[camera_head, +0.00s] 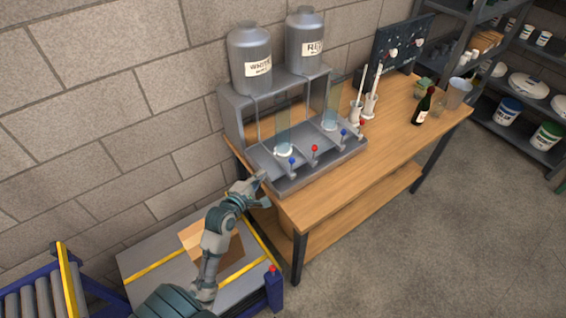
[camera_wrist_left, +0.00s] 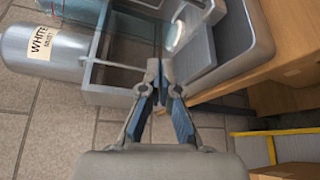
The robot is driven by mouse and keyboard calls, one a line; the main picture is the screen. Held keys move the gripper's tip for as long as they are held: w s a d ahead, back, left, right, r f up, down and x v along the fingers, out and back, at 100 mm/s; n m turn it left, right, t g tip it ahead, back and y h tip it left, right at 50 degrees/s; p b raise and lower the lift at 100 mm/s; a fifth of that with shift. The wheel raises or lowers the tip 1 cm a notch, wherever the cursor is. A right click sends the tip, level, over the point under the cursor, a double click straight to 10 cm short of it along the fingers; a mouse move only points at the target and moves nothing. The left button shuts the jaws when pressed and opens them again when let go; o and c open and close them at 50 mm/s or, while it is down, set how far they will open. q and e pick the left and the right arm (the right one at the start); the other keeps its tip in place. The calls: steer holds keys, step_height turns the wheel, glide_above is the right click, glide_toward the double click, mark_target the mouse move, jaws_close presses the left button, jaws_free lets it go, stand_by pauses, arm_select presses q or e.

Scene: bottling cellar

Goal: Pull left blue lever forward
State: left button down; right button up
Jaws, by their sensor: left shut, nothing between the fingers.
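The left blue lever (camera_head: 292,162) has a small blue knob and stands at the left of the front panel of the grey filling machine (camera_head: 310,170). A red lever (camera_head: 314,149) and a second blue lever (camera_head: 343,133) stand to its right. My left gripper (camera_head: 264,188) is near the machine's front left corner, left of the left blue lever and apart from it. In the left wrist view, its fingertips (camera_wrist_left: 161,75) are together with nothing between them. I cannot make out the lever in the wrist view. My right gripper is not in view.
The machine stands on a wooden table (camera_head: 400,120) and carries two metal tanks (camera_head: 250,60). A dark bottle (camera_head: 423,107) and white utensils stand to its right. A yellow-striped platform (camera_head: 150,262) lies below my left arm. A brick wall is behind.

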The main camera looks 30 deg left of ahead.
arm_select(q)
steer(key=shift+d, duration=0.1)
steer(key=w, duration=0.3)
steer(key=w+f+b, duration=0.1)
steer(key=w, duration=0.2)
steer(key=w+f, duration=0.1)
steer(key=w, duration=0.3)
steer(key=shift+w+a+b, duration=0.1)
steer(key=shift+a+b, duration=0.2)
steer(key=shift+a, duration=0.05)
steer(key=d, duration=0.1)
steer(key=d+r, duration=0.1)
steer(key=s+d, duration=0.1)
steer(key=d, duration=0.1)
steer(key=shift+s+r, duration=0.1)
steer(key=shift+r, duration=0.25)
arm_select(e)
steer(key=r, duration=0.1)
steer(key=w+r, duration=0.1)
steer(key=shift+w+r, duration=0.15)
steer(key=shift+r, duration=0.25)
arm_select(q)
steer(key=shift+a, duration=0.1)
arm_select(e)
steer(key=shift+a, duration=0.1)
